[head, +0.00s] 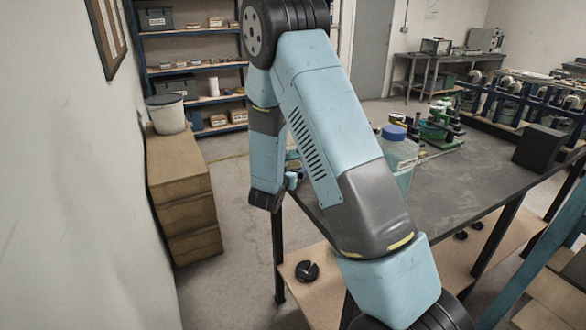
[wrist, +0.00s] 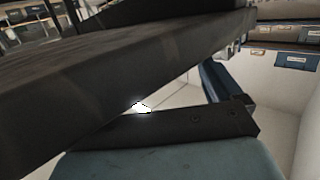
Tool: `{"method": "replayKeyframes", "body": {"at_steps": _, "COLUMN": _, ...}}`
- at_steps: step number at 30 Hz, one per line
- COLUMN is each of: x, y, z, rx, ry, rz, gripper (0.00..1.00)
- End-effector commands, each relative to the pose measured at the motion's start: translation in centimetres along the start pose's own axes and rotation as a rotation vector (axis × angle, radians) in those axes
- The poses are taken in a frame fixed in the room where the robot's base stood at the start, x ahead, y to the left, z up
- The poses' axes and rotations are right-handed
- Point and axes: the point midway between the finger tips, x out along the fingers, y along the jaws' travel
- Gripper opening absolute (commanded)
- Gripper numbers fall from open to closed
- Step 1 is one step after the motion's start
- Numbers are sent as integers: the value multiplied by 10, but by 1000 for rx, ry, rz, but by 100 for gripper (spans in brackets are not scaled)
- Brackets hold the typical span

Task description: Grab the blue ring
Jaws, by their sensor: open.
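I cannot make out a blue ring for certain in either view. A small round item (head: 293,166) lies at the left edge of the dark table (head: 455,180), partly hidden by my arm, and its colour is unclear. A clear container with a blue lid (head: 394,132) stands on the table behind my arm. My gripper (head: 268,200) hangs at the table's left edge, with its fingers mostly hidden in the head view. It is open, and nothing is seen in it. The wrist view shows the table's dark slab close up.
A black disc (head: 307,271) lies on the lower shelf. Floor left of the table is clear.

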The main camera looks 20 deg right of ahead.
Motion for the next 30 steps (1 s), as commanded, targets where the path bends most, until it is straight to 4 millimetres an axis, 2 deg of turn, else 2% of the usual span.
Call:
{"method": "replayKeyframes", "body": {"at_steps": 1, "x": 8, "y": 0, "z": -1, "rx": 2, "ry": 2, "rz": 2, "gripper": 92}}
{"method": "replayKeyframes", "body": {"at_steps": 4, "x": 17, "y": 0, "z": -1, "rx": 1, "ry": 2, "rz": 1, "gripper": 92}}
{"method": "replayKeyframes", "body": {"at_steps": 11, "x": 20, "y": 0, "z": -1, "rx": 1, "ry": 1, "rz": 0, "gripper": 92}}
{"method": "replayKeyframes", "body": {"at_steps": 30, "x": 19, "y": -1, "z": -1, "rx": 1, "ry": 1, "rz": -2, "gripper": 32}}
